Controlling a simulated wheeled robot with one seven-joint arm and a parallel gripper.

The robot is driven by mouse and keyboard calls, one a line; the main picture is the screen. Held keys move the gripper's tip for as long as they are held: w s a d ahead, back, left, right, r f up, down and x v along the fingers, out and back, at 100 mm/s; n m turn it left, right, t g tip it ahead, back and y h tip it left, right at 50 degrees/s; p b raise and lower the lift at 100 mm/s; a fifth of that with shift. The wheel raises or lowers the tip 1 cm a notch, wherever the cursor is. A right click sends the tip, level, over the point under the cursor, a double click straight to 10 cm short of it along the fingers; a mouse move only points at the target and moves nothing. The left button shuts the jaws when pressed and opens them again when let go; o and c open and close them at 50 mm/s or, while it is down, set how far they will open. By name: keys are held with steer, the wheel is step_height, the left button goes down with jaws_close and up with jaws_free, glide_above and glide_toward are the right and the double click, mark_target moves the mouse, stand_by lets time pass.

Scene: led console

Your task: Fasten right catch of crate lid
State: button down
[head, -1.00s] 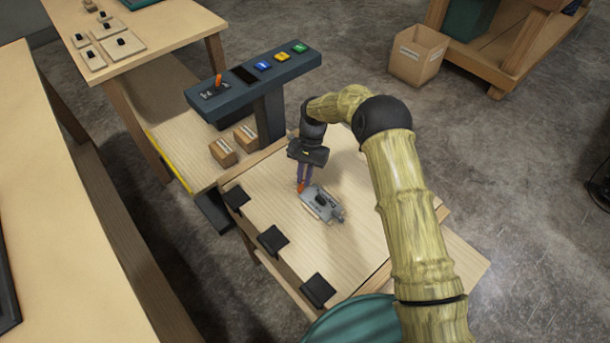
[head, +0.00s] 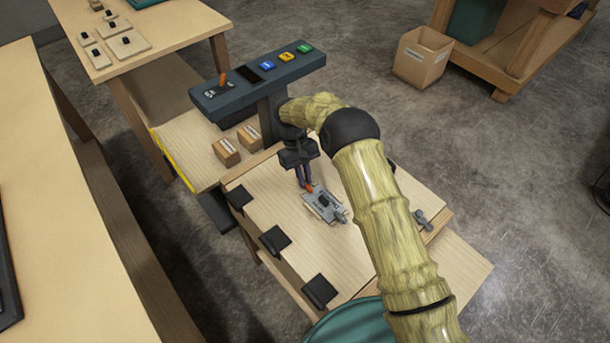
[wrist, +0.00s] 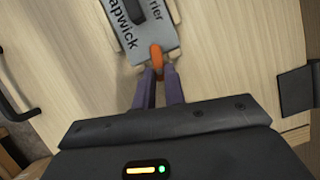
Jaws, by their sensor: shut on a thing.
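My gripper (head: 308,186) points down over the wooden crate lid (head: 345,265). Its purple fingers are shut on an orange tab (wrist: 156,57) at the end of a grey plate (head: 325,206). The plate has dark lettering, partly cut off in the wrist view, and a black part on top. It appears to lie on the lid; I cannot tell if it is slightly raised. A small dark grey catch (head: 423,220) shows at the lid's right edge. Another dark piece (head: 391,166) at that edge is mostly hidden by my arm. I cannot tell whether either is fastened.
Three black hinge-like pieces (head: 274,240) line the lid's left edge. A dark console (head: 258,75) with a lever and coloured buttons stands behind the crate. Two small cartons (head: 226,152) sit beside it. A teal round object (head: 345,325) is at the front.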

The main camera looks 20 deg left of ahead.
steer(key=shift+a+n+t, duration=0.15)
steer(key=shift+n+t, duration=0.25)
steer(key=shift+n, duration=0.7)
steer(key=c, duration=1.5)
jaws_free()
steer(key=shift+o, duration=0.2)
steer(key=shift+r, duration=0.1)
steer(key=p+v, duration=0.8)
steer(key=v, duration=0.9)
steer(key=shift+a+p, duration=0.3)
steer(key=shift+a, duration=0.1)
